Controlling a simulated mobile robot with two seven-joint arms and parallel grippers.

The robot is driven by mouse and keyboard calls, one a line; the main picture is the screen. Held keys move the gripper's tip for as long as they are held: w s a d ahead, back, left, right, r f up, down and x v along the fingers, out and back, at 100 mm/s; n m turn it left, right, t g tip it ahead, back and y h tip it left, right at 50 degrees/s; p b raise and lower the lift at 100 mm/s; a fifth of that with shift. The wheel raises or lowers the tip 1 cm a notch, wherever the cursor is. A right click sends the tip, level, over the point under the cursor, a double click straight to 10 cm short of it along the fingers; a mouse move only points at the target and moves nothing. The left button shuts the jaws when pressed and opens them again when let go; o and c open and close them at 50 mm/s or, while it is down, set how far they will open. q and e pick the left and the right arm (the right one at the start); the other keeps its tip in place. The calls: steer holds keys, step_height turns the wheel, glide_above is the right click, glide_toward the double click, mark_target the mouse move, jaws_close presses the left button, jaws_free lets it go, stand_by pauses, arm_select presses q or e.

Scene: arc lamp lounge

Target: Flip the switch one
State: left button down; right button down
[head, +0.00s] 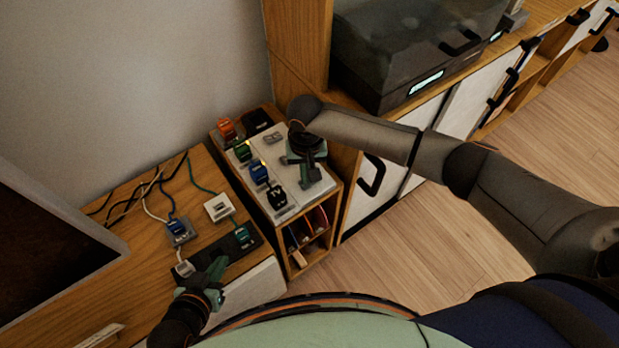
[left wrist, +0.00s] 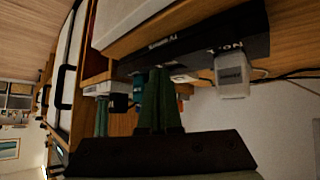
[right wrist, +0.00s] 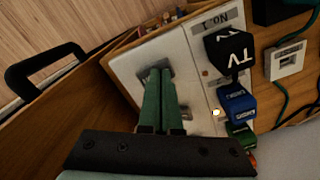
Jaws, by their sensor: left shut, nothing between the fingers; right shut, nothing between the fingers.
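A white switch panel (head: 287,142) tops a small wooden unit beside the wall. In the right wrist view the panel (right wrist: 135,65) carries a "No. 1" label (right wrist: 216,20) and grey switches, one of them (right wrist: 186,112) beside the fingers. My right gripper (head: 312,176) is shut and empty over the panel. Its fingertips (right wrist: 160,73) cover part of a grey switch near the No. 1 end; I cannot tell whether they touch it. My left gripper (head: 217,267) is shut and empty near a black power strip (head: 213,252), which also shows in the left wrist view (left wrist: 190,48).
Black (head: 277,196), blue (head: 259,172), green (head: 242,151) and orange (head: 226,127) plugs line the panel's left side. A yellow light (right wrist: 216,112) glows there. A white plug (left wrist: 232,75) and cables lie at the strip. A dark case (head: 400,45) stands behind.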

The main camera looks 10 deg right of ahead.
steer(key=shift+f, duration=0.15)
